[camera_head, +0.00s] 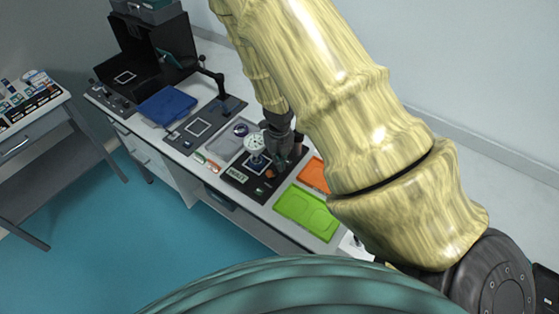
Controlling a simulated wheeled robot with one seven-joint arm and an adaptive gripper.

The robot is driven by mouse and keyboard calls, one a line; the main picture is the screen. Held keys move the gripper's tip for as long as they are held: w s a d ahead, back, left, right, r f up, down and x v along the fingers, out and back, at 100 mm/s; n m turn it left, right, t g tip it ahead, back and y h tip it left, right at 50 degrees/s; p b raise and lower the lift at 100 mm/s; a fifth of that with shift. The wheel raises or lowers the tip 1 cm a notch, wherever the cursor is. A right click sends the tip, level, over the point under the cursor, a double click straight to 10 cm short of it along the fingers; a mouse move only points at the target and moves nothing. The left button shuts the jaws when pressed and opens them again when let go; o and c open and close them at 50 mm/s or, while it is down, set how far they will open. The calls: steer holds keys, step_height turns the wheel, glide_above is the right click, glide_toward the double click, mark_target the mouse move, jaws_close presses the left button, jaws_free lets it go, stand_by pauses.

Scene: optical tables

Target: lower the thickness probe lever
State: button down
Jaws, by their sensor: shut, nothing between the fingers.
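The thickness probe shows in the head view as a white round dial gauge (255,143) on a stand over a dark base plate (237,183). A white square outline is marked on the plate under the dial. My gripper (272,158) is shut, close beside the dial on its right, above the plate. My arm comes down from the upper middle. The probe's lever is too small or too hidden behind my gripper to make out. I cannot tell whether my gripper touches the probe.
A green tray (306,213) and an orange tray (314,175) lie right of the probe. A grey tray (222,144), a blue case (167,106) and a black bent-arm stand (221,82) are to the left. A black open enclosure (150,55) stands at the back left.

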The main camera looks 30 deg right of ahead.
steer(key=shift+r, duration=0.1)
stand_by(0.5)
step_height(320, 180, up, 7)
steer(key=d+p, duration=0.1)
steer(key=p, duration=0.5)
steer(key=shift+w, duration=0.2)
steer(key=shift+d, duration=0.1)
stand_by(0.6)
